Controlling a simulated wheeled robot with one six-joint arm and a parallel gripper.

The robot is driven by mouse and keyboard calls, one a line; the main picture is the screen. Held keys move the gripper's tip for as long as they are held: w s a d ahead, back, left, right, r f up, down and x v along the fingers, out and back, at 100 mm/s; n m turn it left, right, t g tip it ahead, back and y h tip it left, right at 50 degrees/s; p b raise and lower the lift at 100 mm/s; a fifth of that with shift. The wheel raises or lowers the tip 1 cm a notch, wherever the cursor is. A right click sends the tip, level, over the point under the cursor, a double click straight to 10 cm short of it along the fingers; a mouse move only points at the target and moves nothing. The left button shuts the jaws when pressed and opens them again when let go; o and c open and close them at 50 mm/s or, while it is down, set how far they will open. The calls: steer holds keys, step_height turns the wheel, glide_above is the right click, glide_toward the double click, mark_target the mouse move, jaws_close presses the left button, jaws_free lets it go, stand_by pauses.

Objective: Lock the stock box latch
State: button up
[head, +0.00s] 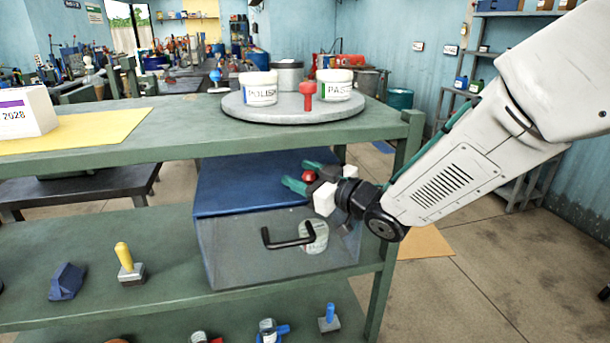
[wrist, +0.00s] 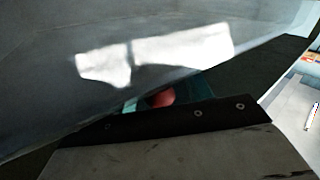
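The stock box (head: 235,262) sits on the middle shelf of the green bench. It has a blue top (head: 232,190), a see-through grey front and a black bar handle (head: 287,238). A red knob (head: 309,176), apparently the latch, shows at the box's right end. My gripper (head: 307,178) reaches in from the right, its green fingers on either side of the knob. In the wrist view the red knob (wrist: 162,97) shows between green fingertips, partly hidden by a dark plate. I cannot tell whether the fingers press on it.
A labelled can (head: 314,237) shows behind the box front. Above, a round grey turntable (head: 236,104) holds jars and a red peg (head: 308,94). Open floor lies to the right.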

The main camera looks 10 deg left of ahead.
steer(key=v, duration=0.7)
steer(key=shift+s+d, duration=0.2)
steer(key=shift+d, duration=0.1)
steer(key=shift+d, duration=0.1)
